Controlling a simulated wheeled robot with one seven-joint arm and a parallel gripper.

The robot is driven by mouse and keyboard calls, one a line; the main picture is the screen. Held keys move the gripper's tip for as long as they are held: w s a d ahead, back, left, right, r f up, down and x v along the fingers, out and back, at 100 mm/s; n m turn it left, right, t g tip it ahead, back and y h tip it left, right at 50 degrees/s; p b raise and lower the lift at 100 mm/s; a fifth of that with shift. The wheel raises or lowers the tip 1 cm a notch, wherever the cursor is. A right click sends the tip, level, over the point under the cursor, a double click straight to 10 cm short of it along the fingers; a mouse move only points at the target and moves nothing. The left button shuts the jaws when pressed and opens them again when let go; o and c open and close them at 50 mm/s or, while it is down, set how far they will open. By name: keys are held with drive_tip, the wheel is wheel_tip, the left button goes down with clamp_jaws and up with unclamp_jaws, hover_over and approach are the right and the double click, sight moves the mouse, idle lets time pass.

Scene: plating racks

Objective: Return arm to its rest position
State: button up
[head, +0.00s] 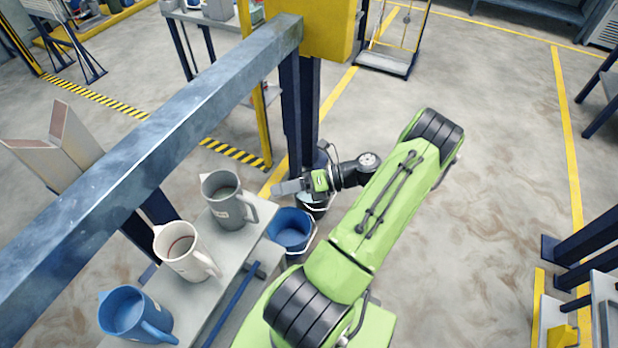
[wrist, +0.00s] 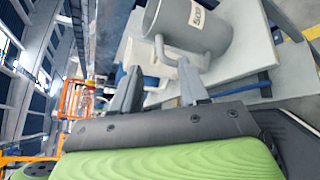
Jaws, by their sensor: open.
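My green arm reaches out over the floor, and my gripper (head: 278,188) points left beside the rack shelf. In the wrist view my gripper (wrist: 160,84) has its two grey fingers apart with nothing held. The grey pitcher (head: 222,203) stands upright on the shelf just left of the fingertips, apart from them. It also shows large and labelled in the wrist view (wrist: 203,27), its handle just beyond the fingertips. A white pitcher (head: 178,256) and a blue pitcher (head: 130,314) stand on the same shelf, nearer me.
A blue bucket (head: 290,230) is below my gripper, beside the shelf (head: 245,224). A dark post (head: 299,100) and a blue-grey beam (head: 150,150) stand close to my gripper and above the pitchers. The floor right of my arm (head: 500,150) is clear.

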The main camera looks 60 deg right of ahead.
drive_tip(key=p+v, duration=0.1)
drive_tip(key=v, duration=0.6)
drive_tip(key=shift+w, duration=0.1)
drive_tip(key=w+a+r+n+g+h, duration=0.2)
drive_tip(key=w+a+r+n+g, duration=0.4)
drive_tip(key=n, duration=0.4)
drive_tip(key=w+a+r+n+g+h, duration=0.1)
drive_tip(key=w+a+r+n+g, duration=0.4)
drive_tip(key=a+n, duration=0.4)
drive_tip(key=s+a+r+n+t+h, duration=0.2)
drive_tip(key=s+a+r+n, duration=0.2)
drive_tip(key=n, duration=0.6)
drive_tip(key=s+a+r+n+t+h, duration=0.1)
drive_tip(key=s+a+r+n+h, duration=0.2)
drive_tip(key=a+n, duration=0.6)
wheel_tip(320, 180, up, 3)
drive_tip(key=shift+s+a+r+n+t+h+p, duration=0.15)
drive_tip(key=shift+s+a+n+t+h+p, duration=0.2)
drive_tip(key=shift+s+n, duration=0.8)
